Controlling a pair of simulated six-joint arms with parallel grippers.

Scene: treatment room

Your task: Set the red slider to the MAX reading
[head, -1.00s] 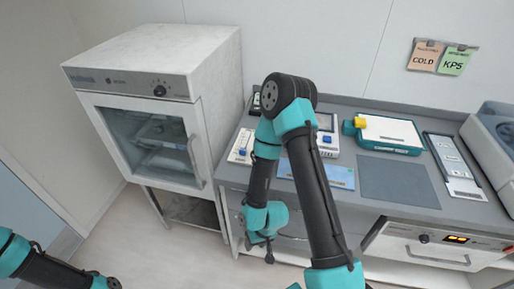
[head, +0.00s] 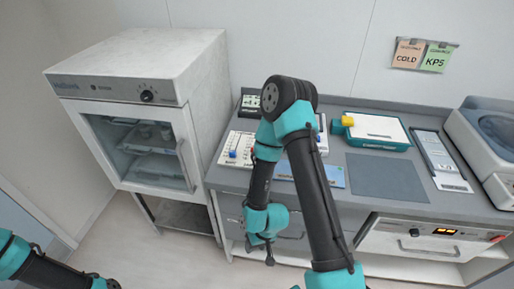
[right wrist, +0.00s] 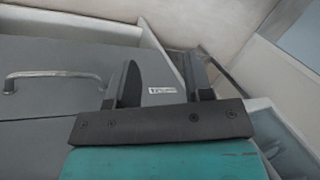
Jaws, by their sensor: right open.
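A white panel with slider slots (head: 238,145) lies at the left end of the grey counter in the head view. A blue knob (head: 232,154) shows on its front left. My right arm crosses in front of the panel and hides much of it. I cannot make out the red slider clearly. My right gripper (head: 268,252) hangs low in front of the counter's drawers, apart from the panel. In the right wrist view its two dark fingers (right wrist: 160,82) stand apart with nothing between them. My left gripper is not in view; only part of my left arm shows at bottom left.
A white glass-door cabinet (head: 135,110) stands left of the counter. A teal-edged tray (head: 375,128) with a yellow block, a dark mat (head: 385,178) and a grey machine (head: 490,135) lie rightward. A drawer handle (right wrist: 52,78) shows in the right wrist view.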

